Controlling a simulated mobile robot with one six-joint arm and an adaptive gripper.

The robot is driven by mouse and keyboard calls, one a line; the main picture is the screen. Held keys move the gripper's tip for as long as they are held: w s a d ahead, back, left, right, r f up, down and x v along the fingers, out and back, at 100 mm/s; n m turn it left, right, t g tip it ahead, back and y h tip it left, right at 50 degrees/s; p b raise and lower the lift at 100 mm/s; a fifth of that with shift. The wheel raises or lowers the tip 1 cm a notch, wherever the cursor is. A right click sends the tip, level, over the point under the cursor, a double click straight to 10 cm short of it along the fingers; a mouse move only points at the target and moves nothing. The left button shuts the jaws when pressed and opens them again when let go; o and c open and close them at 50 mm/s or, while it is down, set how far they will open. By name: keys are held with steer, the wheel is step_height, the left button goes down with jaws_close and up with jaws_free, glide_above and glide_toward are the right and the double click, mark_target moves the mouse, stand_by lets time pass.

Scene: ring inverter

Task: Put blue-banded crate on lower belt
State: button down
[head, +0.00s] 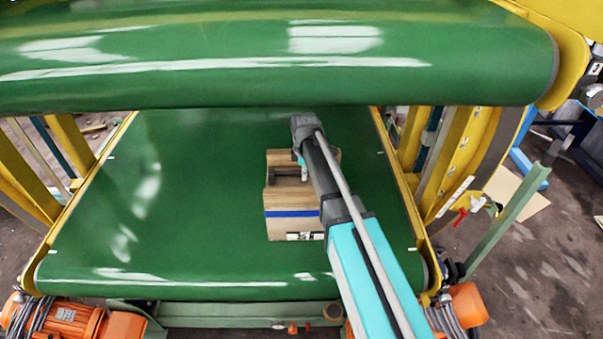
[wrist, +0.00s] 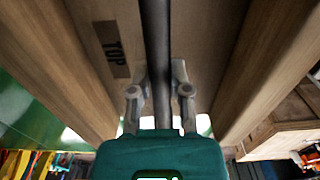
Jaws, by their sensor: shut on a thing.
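The blue-banded crate (head: 290,218) is a wooden box with a blue stripe on its near side, upright over the lower belt (head: 180,210), right of its middle. I cannot tell whether its base touches the belt. My arm hides its right part. In the wrist view, my gripper (wrist: 158,90) is inside the crate's open top, between its wooden walls (wrist: 62,75). It is shut on a dark bar (wrist: 155,40) that runs across the crate. A "TOP" label shows on the cardboard inside.
The wide upper belt (head: 280,70) hangs over the far end of the lower belt. Yellow frame posts (head: 455,160) stand on both sides. Orange motors (head: 65,315) sit at the near corners. The lower belt is clear left of the crate.

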steer(key=c, duration=0.6)
jaws_free()
steer(key=shift+r, duration=0.1)
step_height(320, 180, up, 12)
steer(key=p, duration=1.2)
stand_by(0.6)
steer(key=shift+s, duration=0.1)
steer(key=s+d+m, duration=0.4)
steer(key=s+m, duration=0.2)
steer(key=s, duration=0.1)
steer(key=s+d+m, duration=0.5)
steer(key=s+m, duration=0.1)
steer(key=s+d+m, duration=0.5)
steer(key=s+m, duration=0.1)
steer(key=s, duration=0.1)
steer(key=shift+s+d, duration=0.15)
steer(key=shift+s, duration=0.15)
